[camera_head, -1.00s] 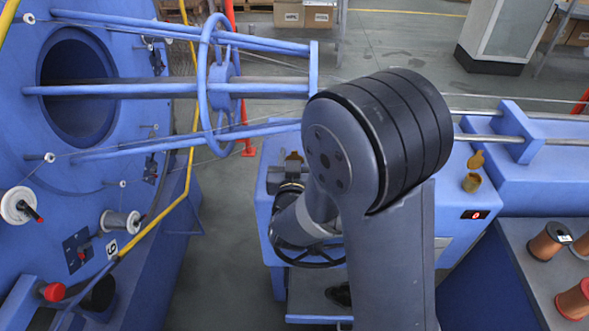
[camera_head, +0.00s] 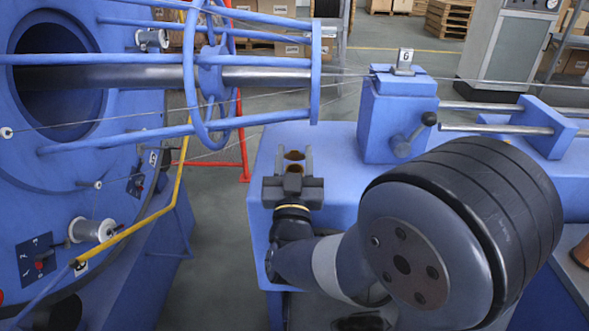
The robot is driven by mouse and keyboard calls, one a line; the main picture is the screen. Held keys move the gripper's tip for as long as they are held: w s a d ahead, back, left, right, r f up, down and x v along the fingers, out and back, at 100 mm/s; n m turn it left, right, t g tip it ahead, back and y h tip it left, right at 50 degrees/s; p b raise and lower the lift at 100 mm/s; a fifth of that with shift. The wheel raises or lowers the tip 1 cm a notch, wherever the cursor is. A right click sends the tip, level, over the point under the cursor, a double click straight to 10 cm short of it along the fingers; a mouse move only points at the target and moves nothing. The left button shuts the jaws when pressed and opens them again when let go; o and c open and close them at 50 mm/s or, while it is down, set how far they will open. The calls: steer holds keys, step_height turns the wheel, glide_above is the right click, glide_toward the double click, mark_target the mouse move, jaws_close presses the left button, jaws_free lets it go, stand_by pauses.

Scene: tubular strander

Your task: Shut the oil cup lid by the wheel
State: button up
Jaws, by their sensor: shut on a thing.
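A small brass oil cup (camera_head: 296,169) stands at the left end of the blue machine bed, near the large blue ring wheel (camera_head: 208,75). Its darker brass lid (camera_head: 294,155) shows just beyond the cup and looks raised rather than flat on it. My gripper (camera_head: 294,154) points away from me, with one finger on each side of the lid. It is shut on the lid, as far as the view shows. The fingers and gripper body hide part of the cup, so the exact contact and the hinge cannot be made out.
Blue rods (camera_head: 245,122) and thin wires pass above and left. Bare blue bed top (camera_head: 345,170) lies between the cup and the block.

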steer(key=shift+s+f+b, duration=0.1)
steer(key=shift+f+b, duration=0.05)
steer(key=shift+b, duration=0.25)
steer(key=o, duration=0.7)
steer(key=v, duration=1)
steer(key=shift+s+f+b, duration=0.25)
steer(key=shift+s+b, duration=0.05)
